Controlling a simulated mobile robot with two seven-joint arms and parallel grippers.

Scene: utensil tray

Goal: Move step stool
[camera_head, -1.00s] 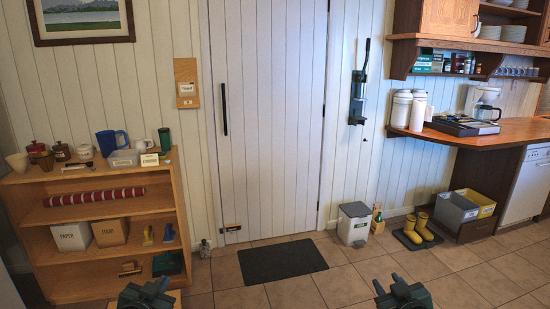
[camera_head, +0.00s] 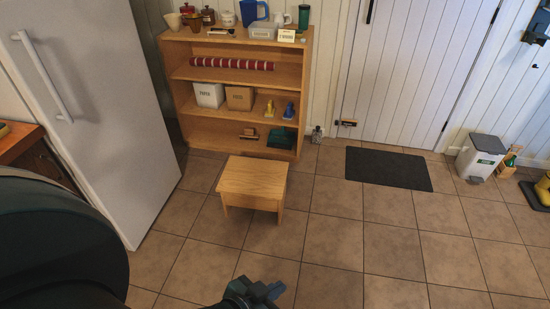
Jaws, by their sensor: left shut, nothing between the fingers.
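The step stool (camera_head: 253,178) is a small light-wood stool standing upright on the tiled floor in front of the bookshelf. Its flat top and front legs show, and nothing rests on it. My left gripper (camera_head: 262,293) is at the bottom edge of the view, nearer to me than the stool and apart from it. It is dark, with its fingers together and nothing held. My right gripper does not show.
A wooden bookshelf (camera_head: 236,127) with boxes and jars stands behind the stool. A white fridge (camera_head: 110,90) is at the left. A dark doormat (camera_head: 388,169) lies before the door, with a bin (camera_head: 478,158) to its right. Floor right of the stool is clear.

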